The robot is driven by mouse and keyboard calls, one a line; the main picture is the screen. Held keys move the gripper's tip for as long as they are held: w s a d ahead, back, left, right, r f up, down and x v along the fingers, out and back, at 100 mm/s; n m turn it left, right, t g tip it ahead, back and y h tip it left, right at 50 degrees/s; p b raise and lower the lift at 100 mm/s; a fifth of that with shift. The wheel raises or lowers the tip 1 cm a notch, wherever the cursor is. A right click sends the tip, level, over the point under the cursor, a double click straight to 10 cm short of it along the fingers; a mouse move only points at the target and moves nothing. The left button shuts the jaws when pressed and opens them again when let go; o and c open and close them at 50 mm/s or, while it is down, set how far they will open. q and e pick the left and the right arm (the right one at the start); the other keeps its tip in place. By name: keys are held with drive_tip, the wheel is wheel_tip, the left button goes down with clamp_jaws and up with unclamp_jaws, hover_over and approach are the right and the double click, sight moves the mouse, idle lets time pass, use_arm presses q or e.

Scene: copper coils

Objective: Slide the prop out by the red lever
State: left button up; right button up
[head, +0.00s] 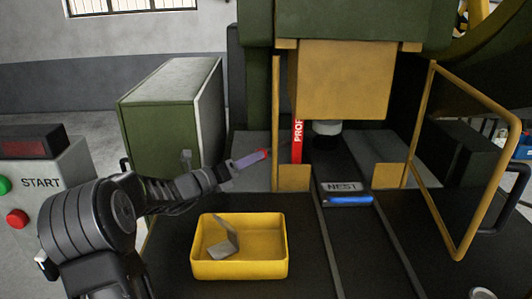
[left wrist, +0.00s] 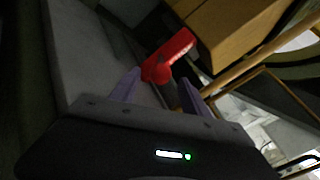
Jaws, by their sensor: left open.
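The prop (head: 298,142) is a red upright bar with white lettering, under the left side of the yellow press block (head: 343,82). In the head view a small red piece (head: 263,154), apparently the red lever, shows at the tips of my left gripper (head: 248,161). In the left wrist view the red lever (left wrist: 170,58) lies just beyond and between the spread purple fingers of my left gripper (left wrist: 158,92). The left gripper is open. I cannot tell whether a finger touches the lever. My right gripper is not in view.
A yellow bin (head: 240,270) holding a bent grey piece (head: 225,243) stands in front. The nest (head: 344,187) has a blue bar (head: 350,200) at its front. An open yellow guard frame (head: 440,170) is at right, a green cabinet (head: 165,120) behind my arm, a START panel (head: 42,190) at left.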

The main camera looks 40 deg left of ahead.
sight(266, 152)
use_arm(q)
drive_tip(key=w, duration=0.3)
drive_tip(key=w+d, duration=0.1)
drive_tip(key=w, duration=0.2)
drive_tip(key=shift+w+d, duration=0.15)
drive_tip(key=shift+w, duration=0.2)
drive_tip(key=shift+c, duration=0.4)
clamp_jaws()
idle(0.7)
